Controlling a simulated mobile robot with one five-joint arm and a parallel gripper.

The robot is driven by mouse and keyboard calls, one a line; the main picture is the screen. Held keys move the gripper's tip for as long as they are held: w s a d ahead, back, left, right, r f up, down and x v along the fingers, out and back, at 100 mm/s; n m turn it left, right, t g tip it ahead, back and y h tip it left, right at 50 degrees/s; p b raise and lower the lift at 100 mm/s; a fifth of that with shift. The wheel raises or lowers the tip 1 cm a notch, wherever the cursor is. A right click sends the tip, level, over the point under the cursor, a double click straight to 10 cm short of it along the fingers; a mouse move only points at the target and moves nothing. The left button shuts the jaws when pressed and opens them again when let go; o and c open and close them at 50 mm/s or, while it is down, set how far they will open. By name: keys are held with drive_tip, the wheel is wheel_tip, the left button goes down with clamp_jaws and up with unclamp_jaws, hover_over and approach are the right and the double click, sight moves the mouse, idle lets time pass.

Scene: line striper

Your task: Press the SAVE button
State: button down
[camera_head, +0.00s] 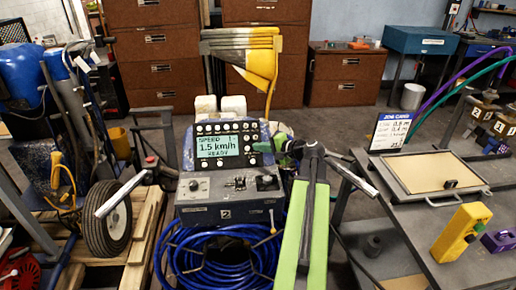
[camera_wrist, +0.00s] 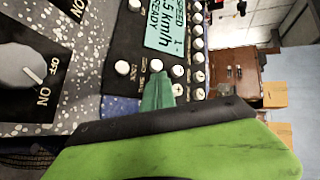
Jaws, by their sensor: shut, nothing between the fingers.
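The console (camera_head: 190,150) carries a lit screen (camera_head: 219,145) reading SPEED 1, 1.5 km/h, READY, with round white buttons around it. In the wrist view the panel appears turned sideways, with the screen (camera_wrist: 165,25) at the top. My gripper (camera_head: 264,146) is shut and empty at the right side of the screen. In the wrist view its green fingertips (camera_wrist: 158,90) are over the panel, just below a white button (camera_wrist: 156,65) and beside another (camera_wrist: 179,90). The small labels are too blurred to read, so I cannot tell which button is SAVE. Contact cannot be judged.
A lower control box (camera_head: 230,190) with knobs sits beneath the screen, above a coiled blue hose (camera_head: 215,255). A wheel (camera_head: 107,218) stands left. On the right a table holds a tray (camera_head: 430,173), a job card sign (camera_head: 390,131) and a yellow device (camera_head: 461,232).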

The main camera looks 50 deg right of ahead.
drive_tip(key=shift+f, duration=0.1)
idle(0.5)
drive_tip(key=shift+s+a+r+p, duration=0.4)
drive_tip(key=shift+r+p, duration=0.1)
drive_tip(key=shift+r, duration=0.1)
drive_tip(key=shift+r, duration=0.1)
drive_tip(key=s+a+r+p, duration=0.2)
drive_tip(key=r+p, duration=0.1)
drive_tip(key=shift+s+r+p, duration=0.15)
drive_tip(key=shift+s+p, duration=0.15)
drive_tip(key=shift+s, duration=0.05)
idle(1.5)
drive_tip(key=shift+w+a, duration=0.1)
drive_tip(key=shift+a, duration=0.05)
